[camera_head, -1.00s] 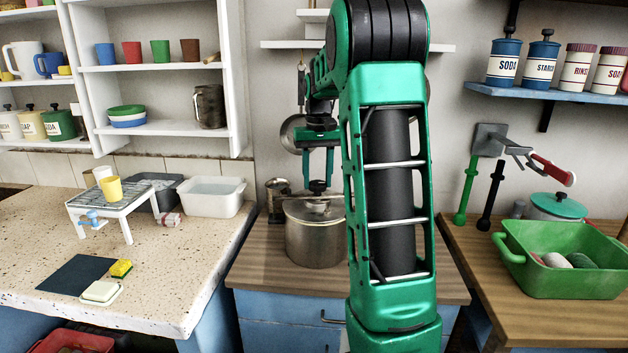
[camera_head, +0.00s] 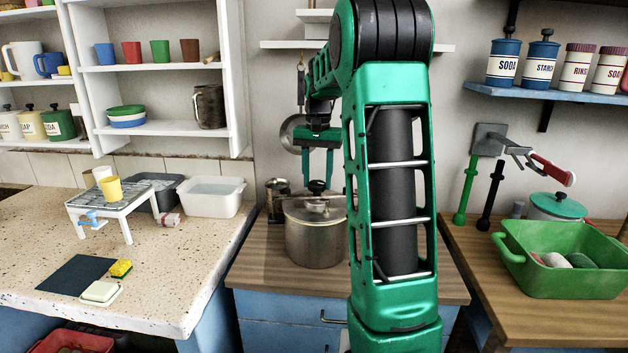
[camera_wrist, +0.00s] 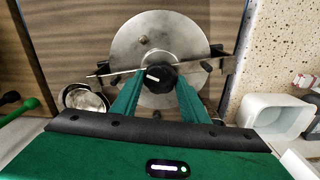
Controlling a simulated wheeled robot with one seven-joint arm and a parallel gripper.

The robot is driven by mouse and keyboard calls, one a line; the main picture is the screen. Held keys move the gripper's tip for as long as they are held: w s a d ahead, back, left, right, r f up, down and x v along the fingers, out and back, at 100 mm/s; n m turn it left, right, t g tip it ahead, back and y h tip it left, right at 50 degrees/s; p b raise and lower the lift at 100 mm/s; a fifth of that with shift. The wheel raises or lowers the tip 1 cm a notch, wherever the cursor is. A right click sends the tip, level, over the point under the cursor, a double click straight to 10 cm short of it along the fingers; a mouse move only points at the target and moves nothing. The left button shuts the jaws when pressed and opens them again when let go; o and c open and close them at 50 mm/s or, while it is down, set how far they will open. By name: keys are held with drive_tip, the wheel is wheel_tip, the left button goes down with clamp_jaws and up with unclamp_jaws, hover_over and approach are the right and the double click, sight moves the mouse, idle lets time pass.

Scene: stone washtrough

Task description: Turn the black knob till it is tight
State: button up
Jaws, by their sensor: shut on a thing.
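The black knob (camera_wrist: 160,76) sits at the middle of the metal pot's lid and bears a white mark. In the head view the black knob (camera_head: 317,187) shows at the top of the steel pot (camera_head: 313,243). A thin bar crosses the lid under the knob. My gripper (camera_wrist: 158,84) points down at the lid, with one green finger on each side of the knob, shut on it. In the head view my gripper (camera_head: 318,180) is above the pot, with my arm hiding the pot's right edge.
A small metal can (camera_head: 277,199) stands left of the pot. A green tub (camera_head: 563,260) stands on the right counter. The wood in front of the pot is clear.

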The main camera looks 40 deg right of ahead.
sight(317, 182)
drive_tip(key=shift+m, duration=0.5)
idle(0.3)
idle(0.9)
drive_tip(key=o, duration=1.1)
drive_tip(key=shift+r, duration=0.1)
wheel_tip(317, 182, up, 10)
drive_tip(key=shift+w+r, duration=0.1)
drive_tip(key=shift+r, duration=0.15)
